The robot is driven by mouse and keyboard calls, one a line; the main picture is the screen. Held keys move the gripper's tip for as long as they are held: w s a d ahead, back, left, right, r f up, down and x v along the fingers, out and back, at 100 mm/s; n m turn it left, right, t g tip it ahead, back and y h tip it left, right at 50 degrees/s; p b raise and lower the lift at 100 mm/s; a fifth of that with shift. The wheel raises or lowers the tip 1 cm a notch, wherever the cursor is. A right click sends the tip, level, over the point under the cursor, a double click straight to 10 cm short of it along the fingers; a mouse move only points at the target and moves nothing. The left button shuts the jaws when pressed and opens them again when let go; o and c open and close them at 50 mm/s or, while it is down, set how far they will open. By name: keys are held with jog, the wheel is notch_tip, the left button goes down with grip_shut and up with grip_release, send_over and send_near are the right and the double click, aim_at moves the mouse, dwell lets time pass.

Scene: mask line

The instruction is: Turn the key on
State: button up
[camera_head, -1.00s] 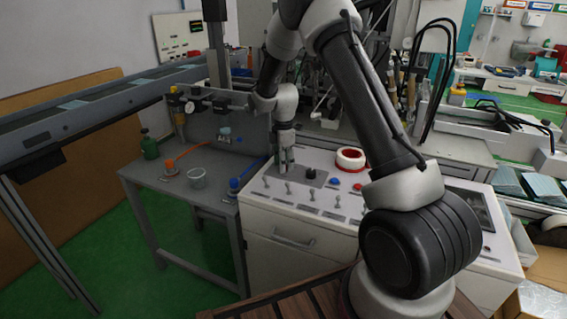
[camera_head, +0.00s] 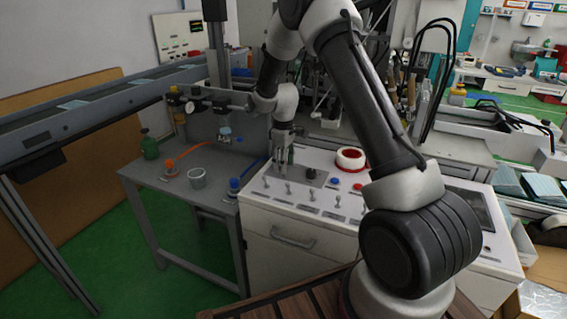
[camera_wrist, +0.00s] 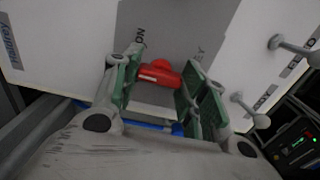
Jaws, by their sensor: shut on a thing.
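My gripper (camera_head: 281,158) is over the left back part of the white control panel (camera_head: 335,203), pointing down. In the wrist view, a red key (camera_wrist: 158,74) sits between the green finger pads, and my gripper is shut on it. The key stands on a grey plate (camera_wrist: 178,25) whose visible lettering reads ON at the upper left and KEY at the right. The key's handle lies nearly level in that view. In the head view the key is hidden by the gripper.
Toggle switches (camera_head: 288,188) line the panel's front. A black knob (camera_head: 310,173), a blue button (camera_head: 336,182) and a red ring-shaped part (camera_head: 351,157) are to the right.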

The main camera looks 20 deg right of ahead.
jog(key=m, duration=0.8)
jog(key=shift+m, duration=0.3)
dwell(0.3)
jog(key=o, duration=1)
jog(key=shift+r, duration=0.1)
notch_tip(320, 180, up, 12)
jog(key=shift+f, duration=0.1)
